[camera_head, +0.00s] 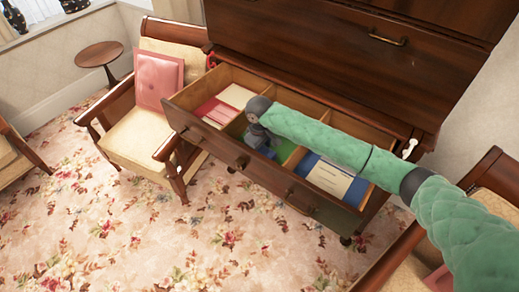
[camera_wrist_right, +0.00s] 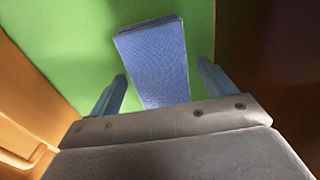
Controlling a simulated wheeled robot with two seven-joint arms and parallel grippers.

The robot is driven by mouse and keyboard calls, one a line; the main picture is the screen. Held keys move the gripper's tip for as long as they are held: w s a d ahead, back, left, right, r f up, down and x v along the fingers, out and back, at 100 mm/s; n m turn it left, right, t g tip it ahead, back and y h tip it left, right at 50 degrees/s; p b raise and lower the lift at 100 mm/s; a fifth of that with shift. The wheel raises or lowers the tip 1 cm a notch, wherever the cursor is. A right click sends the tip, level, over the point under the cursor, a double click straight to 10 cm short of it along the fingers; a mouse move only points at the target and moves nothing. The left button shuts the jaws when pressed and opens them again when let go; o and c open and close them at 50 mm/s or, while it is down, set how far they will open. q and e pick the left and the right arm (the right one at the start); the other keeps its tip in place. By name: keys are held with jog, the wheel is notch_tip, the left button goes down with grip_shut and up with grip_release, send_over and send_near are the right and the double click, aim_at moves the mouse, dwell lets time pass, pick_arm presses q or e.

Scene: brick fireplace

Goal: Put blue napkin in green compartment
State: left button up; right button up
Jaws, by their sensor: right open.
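The blue napkin (camera_wrist_right: 152,45) is a folded, textured strip lying on the green floor of the green compartment (camera_wrist_right: 60,35) in the right wrist view. The green compartment is the middle one of the open drawer in the head view (camera_head: 284,149). My right gripper (camera_wrist_right: 162,70) is open, with its blue fingers on either side of the napkin's near part and gaps between them and the cloth. In the head view the right gripper (camera_head: 262,147) reaches down into that compartment and hides much of it. My left gripper is not in view.
The wooden drawer (camera_head: 232,151) has dividers. Its left compartment holds red and pale items (camera_head: 222,108); the right one holds a cream booklet (camera_head: 330,178) on blue. An armchair with a pink cushion (camera_head: 159,80) stands at left. The floral carpet in front is clear.

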aim_at(259, 151)
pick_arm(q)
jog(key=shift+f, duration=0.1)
pick_arm(e)
jog(key=shift+r, duration=0.1)
jog(key=shift+r, duration=0.3)
pick_arm(q)
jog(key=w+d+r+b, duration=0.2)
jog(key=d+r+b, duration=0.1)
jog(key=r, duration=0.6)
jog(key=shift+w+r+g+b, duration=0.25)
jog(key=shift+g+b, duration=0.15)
jog(key=shift+b, duration=0.25)
pick_arm(e)
notch_tip(259, 151, up, 11)
jog(key=shift+r, duration=0.2)
